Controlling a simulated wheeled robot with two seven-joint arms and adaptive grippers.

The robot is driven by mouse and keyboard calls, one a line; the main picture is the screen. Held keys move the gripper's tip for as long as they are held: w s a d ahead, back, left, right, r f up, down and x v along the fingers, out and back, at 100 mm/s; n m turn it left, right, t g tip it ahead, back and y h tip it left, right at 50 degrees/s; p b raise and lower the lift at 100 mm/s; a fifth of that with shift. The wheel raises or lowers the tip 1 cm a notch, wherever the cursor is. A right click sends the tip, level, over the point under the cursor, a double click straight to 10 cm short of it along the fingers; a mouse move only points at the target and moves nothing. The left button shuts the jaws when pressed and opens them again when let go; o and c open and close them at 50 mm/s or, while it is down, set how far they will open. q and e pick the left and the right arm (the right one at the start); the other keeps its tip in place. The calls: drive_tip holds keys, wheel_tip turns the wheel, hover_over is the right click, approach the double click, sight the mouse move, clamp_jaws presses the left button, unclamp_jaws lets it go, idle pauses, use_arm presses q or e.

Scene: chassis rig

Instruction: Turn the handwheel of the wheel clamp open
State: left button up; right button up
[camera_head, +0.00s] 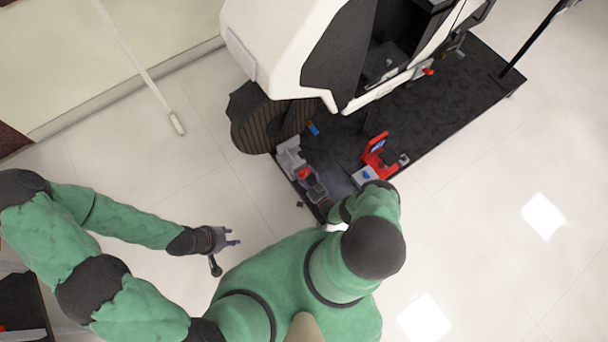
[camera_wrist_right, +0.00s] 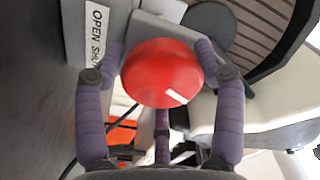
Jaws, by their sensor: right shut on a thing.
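The red handwheel (camera_wrist_right: 161,73) of the wheel clamp (camera_head: 288,155) shows large in the right wrist view, with a small white mark on its lower right. It also shows small in the head view (camera_head: 304,174). My right gripper (camera_wrist_right: 162,80) is shut on the handwheel, with its purple fingers on both sides of the rim. In the head view my right gripper (camera_head: 316,190) reaches the clamp's front. A white label reading "OPEN SHU…" (camera_wrist_right: 96,30) sits left of the wheel; its end is hidden. My left gripper (camera_head: 224,240) is away from the clamp, its fingers apart and empty.
The clamp stands on a dark platform (camera_head: 450,110) beside a tire (camera_head: 255,120) under a white vehicle body (camera_head: 280,45). A red bracket (camera_head: 376,158) stands to the right of the clamp. The pale floor (camera_head: 180,190) around my left gripper is clear.

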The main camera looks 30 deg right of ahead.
drive_tip(key=shift+s+a+f+n, duration=0.1)
drive_tip(key=shift+a+f+n, duration=0.1)
drive_tip(key=shift+n, duration=0.55)
drive_tip(key=shift+s+a+f+n, duration=0.1)
drive_tip(key=shift+a+n, duration=0.1)
drive_tip(key=shift+n, duration=0.5)
drive_tip(key=shift+s+a+f+n, duration=0.1)
drive_tip(key=shift+a+f+n, duration=0.1)
drive_tip(key=shift+n, duration=0.55)
drive_tip(key=o, duration=1.1)
drive_tip(key=shift+d+r, duration=0.1)
drive_tip(key=shift+d, duration=0.1)
drive_tip(key=shift+w+d+r, duration=0.1)
drive_tip(key=shift+d, duration=0.05)
